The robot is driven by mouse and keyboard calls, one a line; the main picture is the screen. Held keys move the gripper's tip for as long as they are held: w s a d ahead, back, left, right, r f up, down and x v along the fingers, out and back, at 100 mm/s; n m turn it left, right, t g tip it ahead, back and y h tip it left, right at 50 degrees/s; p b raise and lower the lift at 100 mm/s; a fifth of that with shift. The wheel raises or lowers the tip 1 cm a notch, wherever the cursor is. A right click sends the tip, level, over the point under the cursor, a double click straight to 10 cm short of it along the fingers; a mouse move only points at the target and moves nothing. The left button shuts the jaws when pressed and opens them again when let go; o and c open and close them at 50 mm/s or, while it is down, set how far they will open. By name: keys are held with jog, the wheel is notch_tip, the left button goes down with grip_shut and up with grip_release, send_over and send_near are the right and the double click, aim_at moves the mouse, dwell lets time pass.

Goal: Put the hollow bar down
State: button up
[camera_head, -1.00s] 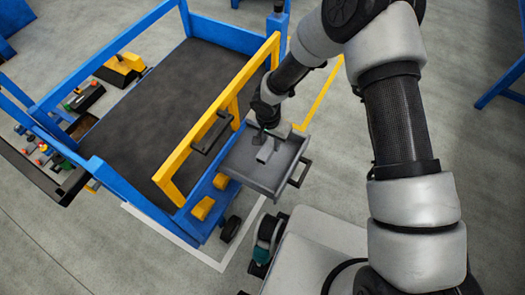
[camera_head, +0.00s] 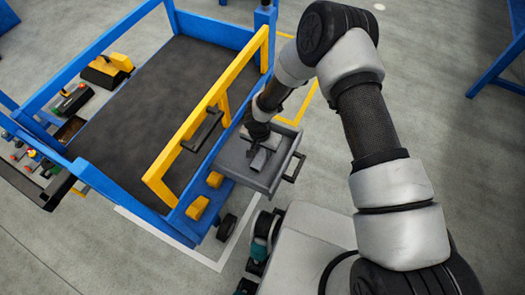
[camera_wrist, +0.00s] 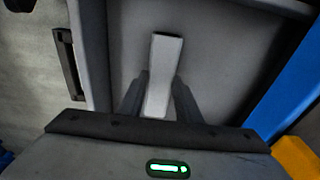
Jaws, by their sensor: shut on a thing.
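The hollow bar (camera_wrist: 164,62) is a light grey, narrow piece between my fingers in the wrist view. It also shows as a small grey piece below my gripper in the head view (camera_head: 260,160). My gripper (camera_wrist: 160,88) is shut on the bar, one dark finger on each side. In the head view, my gripper (camera_head: 257,148) points down over the open grey drawer (camera_head: 232,164) at the cart's side. The bar is over the drawer's floor; whether it touches the floor I cannot tell.
The drawer has a dark handle (camera_head: 296,168) on its outer side and low walls around the bar. A blue cart (camera_head: 115,190) with a yellow rail (camera_head: 224,92) stands directly left of it.

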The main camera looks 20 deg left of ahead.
aim_at(261, 156)
jog(key=shift+f, duration=0.2)
jog(key=o, duration=1.2)
jog(key=shift+r, duration=0.15)
